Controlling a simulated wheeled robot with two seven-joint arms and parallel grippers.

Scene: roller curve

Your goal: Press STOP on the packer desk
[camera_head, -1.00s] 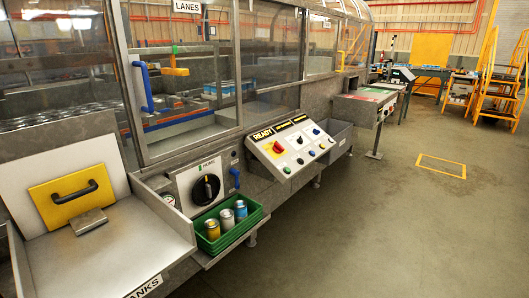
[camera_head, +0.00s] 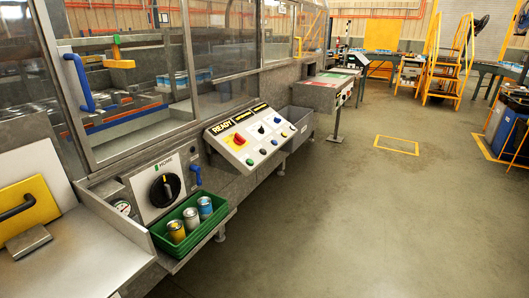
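A sloped control desk (camera_head: 262,134) stands at the middle left, below the glazed machine. It has a dark strip marked READY, a red knob on a yellow patch (camera_head: 239,139), a dark knob and several small coloured buttons. A second, lower desk (camera_head: 327,90) with a green and red top stands farther back along the line. I cannot read STOP on either desk, or tell which is the packer desk. Neither of my grippers is in view.
A green crate (camera_head: 160,242) with several cans sits on a shelf at the near left, below a dial panel (camera_head: 146,193). A grey bin (camera_head: 297,127) adjoins the sloped desk.

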